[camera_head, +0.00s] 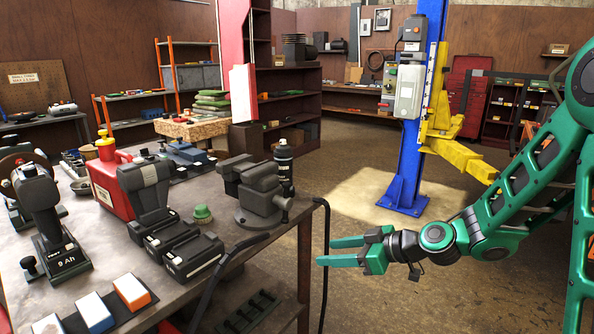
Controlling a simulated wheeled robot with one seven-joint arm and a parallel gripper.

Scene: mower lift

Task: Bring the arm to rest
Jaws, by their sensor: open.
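My gripper (340,251) is at the end of my green arm, at the lower right of the head view. Its two green fingers point left and are spread apart, with nothing between them. It hangs in front of the workbench's right end, close to a black cable (326,225) that drops from the bench edge; I cannot tell whether they touch. My arm reaches in from the right edge of the view and is bent at the elbow.
A workbench (150,295) fills the left, holding a vise (262,195), a red can (108,180) and black battery packs (190,255). A blue lift post (415,150) with a yellow arm (460,158) stands behind my gripper. Open floor lies between bench and post.

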